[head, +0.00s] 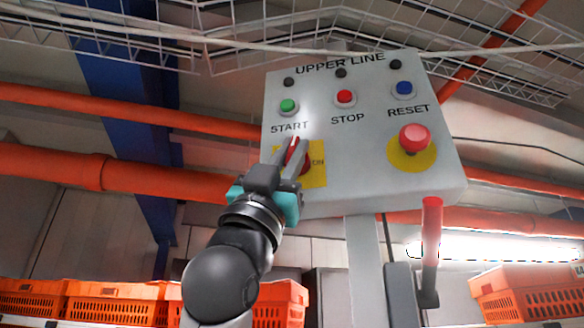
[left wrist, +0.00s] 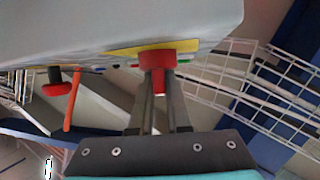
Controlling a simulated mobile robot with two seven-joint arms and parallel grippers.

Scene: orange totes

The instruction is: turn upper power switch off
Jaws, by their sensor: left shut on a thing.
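The upper power switch (head: 299,160) is a red rotary knob on a yellow plate (head: 319,172) at the lower left of the grey "UPPER LINE" panel (head: 360,165). My right gripper is in neither view.
The panel also carries a green START button (head: 289,105), a red STOP button (head: 345,97), a blue RESET button (head: 404,88) and a red mushroom button (head: 415,138). A red lever (head: 431,230) hangs at the lower right. Orange totes (head: 115,298) stand below.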

